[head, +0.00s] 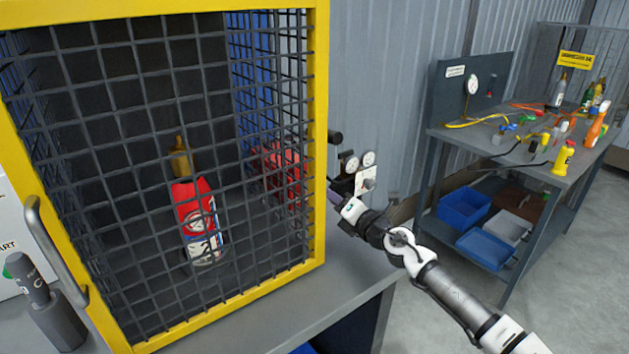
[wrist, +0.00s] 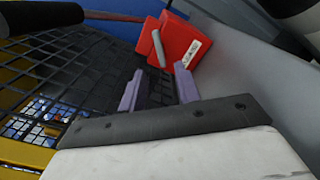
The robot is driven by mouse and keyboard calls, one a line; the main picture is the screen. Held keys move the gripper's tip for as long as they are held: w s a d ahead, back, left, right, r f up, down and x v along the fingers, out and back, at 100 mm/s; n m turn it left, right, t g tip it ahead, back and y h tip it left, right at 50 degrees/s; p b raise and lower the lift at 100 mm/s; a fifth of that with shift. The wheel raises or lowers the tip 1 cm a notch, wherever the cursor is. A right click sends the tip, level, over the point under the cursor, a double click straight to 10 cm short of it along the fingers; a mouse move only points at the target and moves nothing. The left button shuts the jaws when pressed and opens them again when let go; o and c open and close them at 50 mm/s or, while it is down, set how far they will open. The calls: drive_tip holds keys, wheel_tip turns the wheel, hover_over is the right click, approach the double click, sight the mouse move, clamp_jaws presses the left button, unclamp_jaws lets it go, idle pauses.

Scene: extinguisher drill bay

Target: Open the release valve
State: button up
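A red block (wrist: 183,45) with a grey bar-shaped handle (wrist: 158,48) and a small white label is ahead of my gripper in the wrist view; it may be the release valve, but I cannot read the label. A red shape (head: 280,172) shows through the mesh in the head view, probably the same block. My gripper (wrist: 158,88) has its two lavender fingers apart, with nothing between them. The handle lies beyond the fingertips, apparently apart from them. In the head view my gripper (head: 334,198) is beside the cage's right side, its fingertips partly hidden by the yellow post.
The yellow-framed mesh cage (head: 318,130) stands on a grey bench (head: 350,280), with a red bottle (head: 193,210) inside. Two gauges (head: 368,158) and a black knob (head: 335,137) are close behind my gripper. A cluttered workbench (head: 480,135) stands at right, with clear floor before it.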

drive_tip(key=p+x, duration=0.1)
drive_tip(key=x, duration=0.7)
drive_tip(key=shift+w+a, duration=0.1)
drive_tip(key=shift+w, duration=0.05)
